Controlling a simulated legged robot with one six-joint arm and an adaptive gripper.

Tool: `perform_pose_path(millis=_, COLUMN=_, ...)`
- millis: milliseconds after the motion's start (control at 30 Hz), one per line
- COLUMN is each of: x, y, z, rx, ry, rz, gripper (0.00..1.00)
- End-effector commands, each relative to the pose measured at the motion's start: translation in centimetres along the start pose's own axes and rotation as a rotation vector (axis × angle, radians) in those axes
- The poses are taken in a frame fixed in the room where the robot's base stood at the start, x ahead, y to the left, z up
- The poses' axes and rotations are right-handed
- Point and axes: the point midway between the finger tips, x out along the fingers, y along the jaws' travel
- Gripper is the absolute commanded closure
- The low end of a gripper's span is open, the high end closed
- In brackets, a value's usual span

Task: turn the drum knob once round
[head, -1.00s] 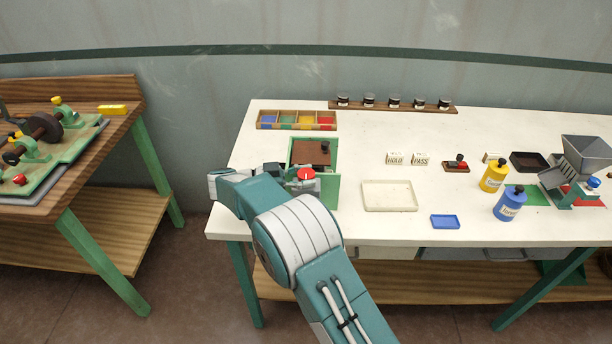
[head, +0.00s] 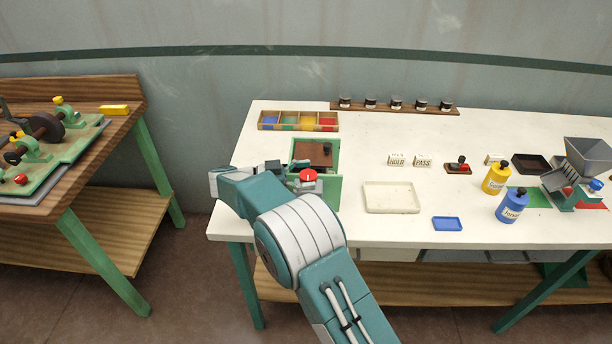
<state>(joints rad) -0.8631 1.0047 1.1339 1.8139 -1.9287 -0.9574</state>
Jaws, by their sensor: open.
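The green drum box (head: 332,190) stands on the left part of the white table, with a brown panel in its top. A round red knob (head: 308,176) with a small pale mark is at its near left side. My arm reaches up from the bottom and bends at the left of the box. My gripper (head: 298,165) shows only as small dark parts just behind and left of the knob. It is open, with nothing seen in it. My arm hides much of it and the lower left of the box. I cannot tell whether a finger touches the knob.
A divided colour tray (head: 298,128) and a rack of jars (head: 395,108) stand behind. A cream tray (head: 391,211), a small blue tray (head: 447,224), yellow (head: 496,179) and blue (head: 513,206) bottles and a hopper (head: 588,153) are to the right. A wooden bench (head: 100,165) is at left.

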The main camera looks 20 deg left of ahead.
Motion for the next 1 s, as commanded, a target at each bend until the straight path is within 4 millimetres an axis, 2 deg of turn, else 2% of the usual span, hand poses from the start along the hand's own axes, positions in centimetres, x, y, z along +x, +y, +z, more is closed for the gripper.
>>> perform_pose_path(millis=400, x=-0.3, y=-0.3, z=-7.6, rx=0.004, ry=0.001, rz=-0.001, gripper=0.07)
perform_pose_path(millis=600, x=-0.3, y=-0.3, z=-9.1, rx=0.001, ry=0.001, rz=-0.002, gripper=0.07)
perform_pose_path(millis=867, x=-0.3, y=-0.3, z=-9.1, rx=0.001, ry=0.002, rz=-0.001, gripper=0.07)
perform_pose_path(millis=933, x=0.0, y=-0.5, z=-9.5, rx=0.01, ry=0.002, rz=-0.01, gripper=0.07)
perform_pose_path(millis=1000, x=1.2, y=-1.1, z=-10.6, rx=0.042, ry=0.005, rz=-0.046, gripper=0.07)
